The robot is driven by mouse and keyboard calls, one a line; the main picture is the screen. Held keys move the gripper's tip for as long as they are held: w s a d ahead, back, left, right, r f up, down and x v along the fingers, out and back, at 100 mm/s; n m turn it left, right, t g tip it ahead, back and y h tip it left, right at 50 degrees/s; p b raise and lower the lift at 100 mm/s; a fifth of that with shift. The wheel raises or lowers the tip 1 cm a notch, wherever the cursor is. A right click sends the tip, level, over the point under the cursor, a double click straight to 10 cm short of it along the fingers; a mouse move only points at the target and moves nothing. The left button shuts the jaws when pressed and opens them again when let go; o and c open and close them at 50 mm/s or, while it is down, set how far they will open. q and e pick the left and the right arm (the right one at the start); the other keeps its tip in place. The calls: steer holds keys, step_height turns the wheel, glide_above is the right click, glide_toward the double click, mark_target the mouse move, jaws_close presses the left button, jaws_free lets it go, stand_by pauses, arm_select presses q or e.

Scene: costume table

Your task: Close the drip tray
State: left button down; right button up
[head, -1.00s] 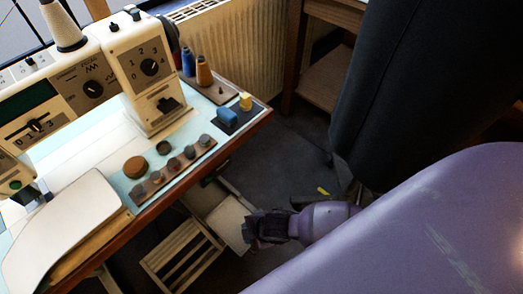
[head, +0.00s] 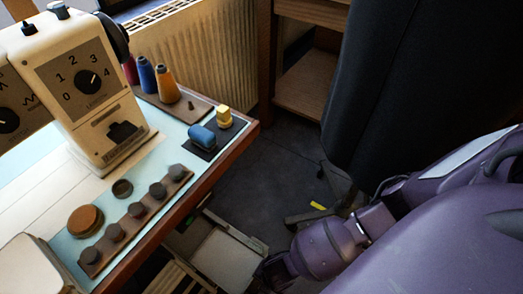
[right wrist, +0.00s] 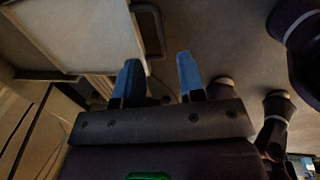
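A pale, shallow open tray (head: 227,256), which looks like the drip tray, sticks out below the table's front edge. Its raised front rim faces right. It also fills the upper left of the right wrist view (right wrist: 85,32). My right gripper (head: 268,272) is low, by the tray's lower right corner, partly cut off by the frame and dark. In the right wrist view its two blue fingertips (right wrist: 159,78) are apart with nothing between them. The left fingertip is close to the tray's edge; whether it touches is unclear. My left gripper is not in view.
A sewing machine (head: 92,85) stands on the table, with thread spools (head: 166,84) and a strip of dark knobs (head: 137,210). A slatted wooden crate (head: 172,278) lies below, beside the tray. A dark garment (head: 385,90) hangs right.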

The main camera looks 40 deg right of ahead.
arm_select(q)
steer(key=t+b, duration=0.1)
steer(key=b, duration=0.1)
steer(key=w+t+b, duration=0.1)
steer(key=b, duration=0.2)
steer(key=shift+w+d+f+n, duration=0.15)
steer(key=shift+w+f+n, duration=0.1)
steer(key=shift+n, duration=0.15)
arm_select(e)
steer(key=f, duration=0.4)
steer(key=w+f, duration=0.1)
steer(key=f, duration=0.2)
steer(key=shift+a, duration=0.2)
steer(key=shift+w, duration=0.1)
jaws_close()
